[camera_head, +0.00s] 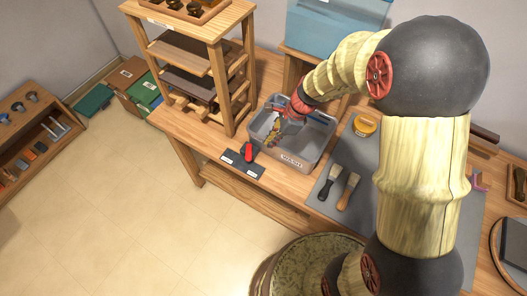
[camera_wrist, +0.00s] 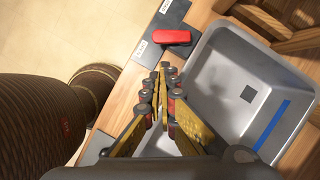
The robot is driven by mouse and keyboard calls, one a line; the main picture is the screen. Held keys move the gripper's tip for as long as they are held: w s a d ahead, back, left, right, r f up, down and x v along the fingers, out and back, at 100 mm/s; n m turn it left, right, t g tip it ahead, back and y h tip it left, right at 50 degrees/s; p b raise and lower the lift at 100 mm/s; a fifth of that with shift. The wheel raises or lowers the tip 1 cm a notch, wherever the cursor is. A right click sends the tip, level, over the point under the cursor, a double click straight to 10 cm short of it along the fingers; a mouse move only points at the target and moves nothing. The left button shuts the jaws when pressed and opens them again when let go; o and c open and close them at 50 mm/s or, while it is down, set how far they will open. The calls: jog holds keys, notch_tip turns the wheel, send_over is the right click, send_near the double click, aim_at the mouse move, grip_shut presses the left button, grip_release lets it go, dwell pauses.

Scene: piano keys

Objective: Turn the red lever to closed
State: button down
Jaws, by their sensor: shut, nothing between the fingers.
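The red lever (camera_head: 247,152) sits on a dark plate (camera_head: 231,159) with white labels, at the front edge of the wooden bench. In the wrist view the red lever (camera_wrist: 172,37) lies beyond my fingertips, across the dark plate (camera_wrist: 168,20). The labels are too small to read. My gripper (camera_head: 271,139) has yellow fingers and shows over the grey bin in the head view. In the wrist view my gripper (camera_wrist: 163,70) is shut and empty, its tips apart from the lever and beside the bin's rim.
The grey bin (camera_head: 292,160) stands right beside the lever plate; its wall also shows in the wrist view (camera_wrist: 222,62). A wooden rack (camera_head: 231,50) stands behind to the left. Two scrapers (camera_head: 337,187) lie on a grey mat to the right. The floor in front is clear.

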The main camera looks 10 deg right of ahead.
aim_at(249, 153)
dwell(0.3)
jog(key=b+x, duration=0.3)
jog(key=x, duration=0.7)
jog(key=shift+s+a+m+t+p, duration=0.3)
jog(key=shift+a+m+p, duration=0.2)
jog(key=shift+m, duration=0.3)
dwell(0.3)
jog(key=shift+s+a+r+m+t+p, duration=0.1)
jog(key=shift+s+a+m+t+p, duration=0.15)
jog(key=shift+m, duration=0.25)
jog(key=shift+s+a+m+t+p, duration=0.1)
jog(key=shift+a+m+t+p, duration=0.1)
jog(key=shift+a+m, duration=0.25)
jog(key=a+m, duration=0.1)
jog(key=m, duration=0.1)
jog(key=a+m+t+h+p, duration=0.1)
jog(key=shift+s+a+m, duration=0.1)
jog(key=shift+m, duration=0.25)
jog(key=shift+a+m, duration=0.2)
jog(key=shift+m, duration=0.1)
jog(key=shift+w+a+p, duration=0.2)
jog(key=shift+a+p, duration=0.1)
jog(key=shift+a, duration=0.25)
jog(key=shift+w+a+p, duration=0.25)
jog(key=shift+a, duration=0.5)
